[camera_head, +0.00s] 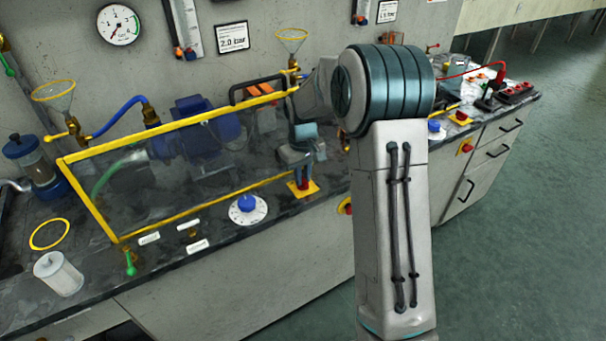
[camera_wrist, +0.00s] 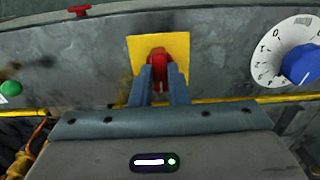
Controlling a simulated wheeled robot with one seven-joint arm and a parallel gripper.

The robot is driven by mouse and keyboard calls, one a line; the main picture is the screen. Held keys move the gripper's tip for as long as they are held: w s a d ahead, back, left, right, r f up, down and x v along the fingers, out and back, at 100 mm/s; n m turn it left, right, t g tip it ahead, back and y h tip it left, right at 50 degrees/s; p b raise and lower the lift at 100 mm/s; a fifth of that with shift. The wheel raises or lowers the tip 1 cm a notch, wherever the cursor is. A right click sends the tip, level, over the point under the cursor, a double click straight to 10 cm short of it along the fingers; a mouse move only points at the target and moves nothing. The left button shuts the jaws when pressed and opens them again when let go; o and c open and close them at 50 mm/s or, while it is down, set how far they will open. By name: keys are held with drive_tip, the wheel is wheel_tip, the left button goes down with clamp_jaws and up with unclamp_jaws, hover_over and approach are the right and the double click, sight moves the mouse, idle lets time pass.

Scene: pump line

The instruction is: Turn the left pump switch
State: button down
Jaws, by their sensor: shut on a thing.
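The left pump switch is a red knob (camera_wrist: 158,60) on a yellow square plate (camera_wrist: 176,46) on the dark bench top. In the head view the yellow plate (camera_head: 312,187) lies under my gripper (camera_head: 304,172), at the right end of the clear guard. In the wrist view my gripper (camera_wrist: 160,80) has its two fingers on either side of the red knob, shut on it. The knob's lower part is hidden by the fingers. I cannot tell from the pictures how far the knob is turned.
A clear guard with a yellow frame (camera_head: 89,208) stands close left of my gripper, in front of the blue pump (camera_head: 205,135). A white dial with a blue knob (camera_head: 248,208) is nearby. A second yellow plate with a red knob (camera_head: 461,117) lies farther right. A white cup (camera_head: 58,274) stands far left.

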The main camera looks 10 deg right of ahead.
drive_tip(key=shift+r, duration=0.1)
drive_tip(key=c, duration=1.4)
unclamp_jaws()
wheel_tip(320, 180, up, 14)
drive_tip(key=shift+p, duration=0.3)
